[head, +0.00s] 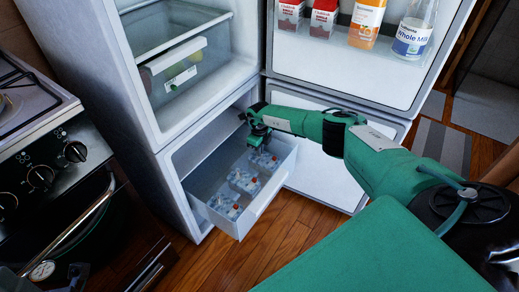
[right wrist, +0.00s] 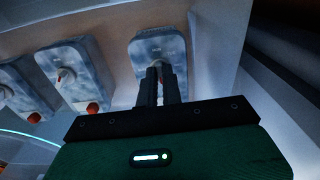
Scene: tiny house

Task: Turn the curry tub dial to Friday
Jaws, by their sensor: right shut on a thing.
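Three pale blue-grey tubs lie in a row in the pulled-out freezer drawer: a far tub (head: 266,160), a middle tub (head: 243,180) and a near tub (head: 225,206). Each has a small orange-red spot on top. Their labels are too small to read, so I cannot tell which holds curry. My right gripper (head: 258,142) reaches down onto the far tub. In the right wrist view, its fingers (right wrist: 162,82) are close together over the top of that tub (right wrist: 158,47), shut on its dial, which they mostly hide. The dial's setting cannot be read. My left gripper is not in view.
The drawer (head: 262,205) is open below the fridge compartment, with the lower door (head: 330,175) swung to the right. The upper door (head: 350,65) holds bottles and cartons. A stove (head: 40,165) stands at left. Wooden floor (head: 285,235) is clear before the drawer.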

